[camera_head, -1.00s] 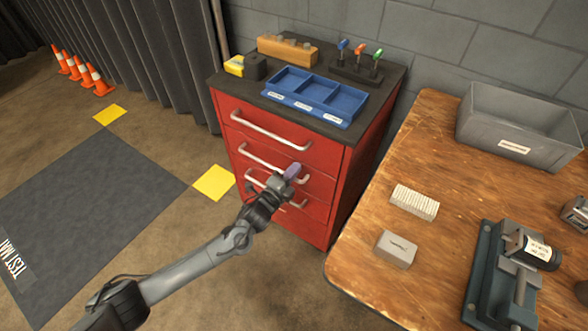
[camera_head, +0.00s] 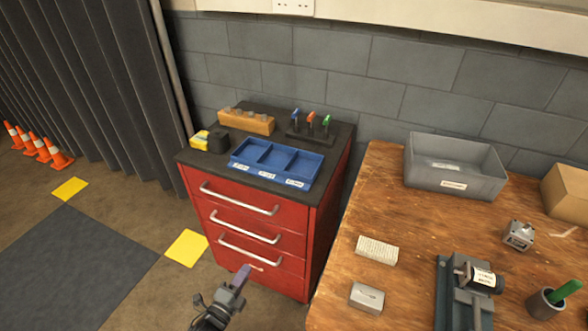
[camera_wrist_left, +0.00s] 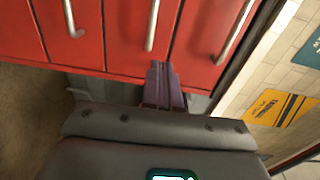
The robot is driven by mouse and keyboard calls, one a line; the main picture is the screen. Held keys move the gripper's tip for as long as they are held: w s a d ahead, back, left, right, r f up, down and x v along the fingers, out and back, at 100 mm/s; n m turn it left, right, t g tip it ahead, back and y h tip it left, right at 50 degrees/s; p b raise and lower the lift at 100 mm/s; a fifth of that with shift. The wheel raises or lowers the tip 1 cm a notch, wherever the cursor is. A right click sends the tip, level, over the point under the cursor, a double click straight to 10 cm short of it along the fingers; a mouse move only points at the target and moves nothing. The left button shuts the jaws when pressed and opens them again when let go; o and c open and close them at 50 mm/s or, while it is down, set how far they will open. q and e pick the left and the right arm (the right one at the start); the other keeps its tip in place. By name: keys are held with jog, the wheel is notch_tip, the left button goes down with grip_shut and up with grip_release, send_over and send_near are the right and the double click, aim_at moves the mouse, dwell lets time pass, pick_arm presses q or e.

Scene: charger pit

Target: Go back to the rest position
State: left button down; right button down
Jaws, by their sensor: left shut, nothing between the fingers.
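My left gripper (camera_head: 240,278) is low in the head view, in front of the bottom of the red drawer cabinet (camera_head: 313,240). Its purple fingers are together with nothing between them. In the left wrist view the shut fingers (camera_wrist_left: 163,85) point toward the red drawer fronts (camera_wrist_left: 112,35), which have metal handles. I cannot tell if they touch the cabinet. The drawers look closed. My right gripper is not in view.
On the cabinet stand a blue divided tray (camera_head: 233,160), a wooden block (camera_head: 246,122) and several hex keys. The wooden workbench (camera_head: 330,285) at right holds a grey bin (camera_head: 455,183) and a vise (camera_head: 445,290). Orange cones (camera_head: 57,154) stand far left; the floor mat (camera_head: 80,250) is clear.

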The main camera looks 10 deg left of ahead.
pick_arm(q)
jog(key=s+d+r+n+g+y+p, duration=0.1)
jog(key=s+d+r+n+p, duration=0.25)
jog(key=s+r+p, duration=0.2)
jog(key=s+d+r+n+g+y+p, duration=0.2)
jog(key=s+r+n+p, duration=0.2)
jog(key=s+p, duration=0.3)
jog(key=s+a+r+n+g+y+p, duration=0.1)
jog(key=s+a+r+n+g+p, duration=0.15)
jog(key=s+r+n+g, duration=0.45)
jog(key=s+a+r+n+g+y+p, duration=0.1)
jog(key=s+a+r+n+g+p, duration=0.25)
jog(key=s, duration=0.55)
notch_tip(320, 180, up, 39)
jog(key=n+p, duration=0.1)
jog(key=p, duration=3.5)
jog(key=shift+a+p, duration=0.4)
jog(key=shift+a, duration=0.05)
jog(key=shift+r, duration=0.1)
